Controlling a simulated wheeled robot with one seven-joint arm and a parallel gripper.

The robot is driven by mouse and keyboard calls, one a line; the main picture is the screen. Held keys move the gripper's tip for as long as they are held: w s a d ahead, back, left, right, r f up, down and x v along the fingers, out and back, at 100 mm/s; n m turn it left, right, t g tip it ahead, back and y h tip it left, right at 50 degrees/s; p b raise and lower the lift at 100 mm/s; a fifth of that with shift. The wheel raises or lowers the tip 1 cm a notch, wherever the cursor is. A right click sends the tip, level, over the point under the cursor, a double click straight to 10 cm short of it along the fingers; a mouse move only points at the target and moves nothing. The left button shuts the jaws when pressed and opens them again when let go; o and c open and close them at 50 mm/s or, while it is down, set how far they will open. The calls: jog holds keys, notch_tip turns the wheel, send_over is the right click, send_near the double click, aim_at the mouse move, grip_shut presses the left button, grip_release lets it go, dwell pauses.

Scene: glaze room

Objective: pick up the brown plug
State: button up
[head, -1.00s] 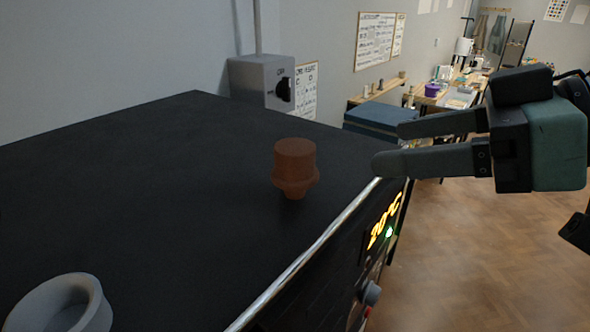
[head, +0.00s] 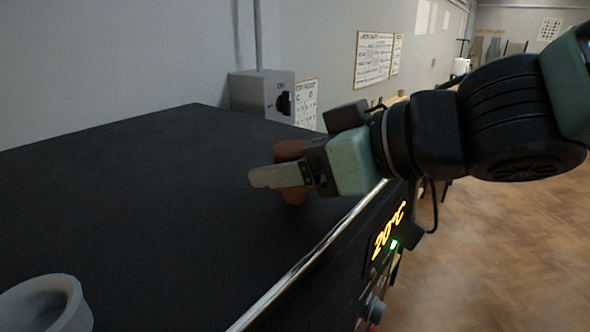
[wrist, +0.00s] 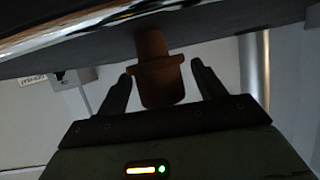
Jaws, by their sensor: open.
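The brown plug (head: 291,151) stands on the black kiln top near its front edge, partly hidden behind my gripper in the head view. My gripper (head: 268,177) is open. The plug's wide collar and tapered end show there. I cannot tell whether either finger touches it.
The black top (head: 150,190) is mostly clear. A grey ring-shaped vessel (head: 50,300) stands at its near left corner. A metal edge strip (head: 300,265) runs along the front, above a 20°C display (head: 388,230). A grey switch box (head: 262,92) is on the wall behind.

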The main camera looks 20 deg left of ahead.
jog(key=shift+x, duration=0.95)
jog(key=shift+c, duration=0.3)
jog(key=c, duration=1)
jog(key=shift+r, duration=0.1)
